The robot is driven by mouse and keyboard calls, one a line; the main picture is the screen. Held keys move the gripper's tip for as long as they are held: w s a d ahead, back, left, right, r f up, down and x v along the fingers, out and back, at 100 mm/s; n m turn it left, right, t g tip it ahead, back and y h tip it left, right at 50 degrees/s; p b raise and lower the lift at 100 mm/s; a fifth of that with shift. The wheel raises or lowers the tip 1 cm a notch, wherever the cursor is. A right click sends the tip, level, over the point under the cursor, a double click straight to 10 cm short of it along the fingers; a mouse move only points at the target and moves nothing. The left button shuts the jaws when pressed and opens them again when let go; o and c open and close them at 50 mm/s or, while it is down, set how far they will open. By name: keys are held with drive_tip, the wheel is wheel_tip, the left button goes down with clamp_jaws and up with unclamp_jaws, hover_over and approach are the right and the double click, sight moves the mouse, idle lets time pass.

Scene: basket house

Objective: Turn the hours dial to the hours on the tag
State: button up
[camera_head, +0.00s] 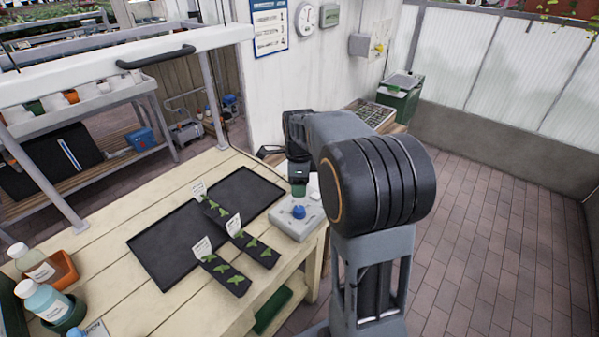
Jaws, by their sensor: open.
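A light grey control box (290,228) sits on the wooden bench's right end. A blue knob (299,212) is on its near part, and a small white part (315,196) is at its right. My gripper (299,181) points down over the box's far part and is open. A green knob-like piece (299,191) shows just below the fingers; I cannot tell whether they touch it. Dial markings are too small to read. White tags (201,247) stand in the dark seedling strips (225,275); more tags show behind. Their writing is not legible.
A black tray (160,250) lies on the bench (110,220), left of the box. A white-topped rack (100,75) rises behind. Tiled floor (500,220) is clear at right.

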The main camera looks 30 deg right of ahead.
drive_tip(key=shift+r, duration=1.75)
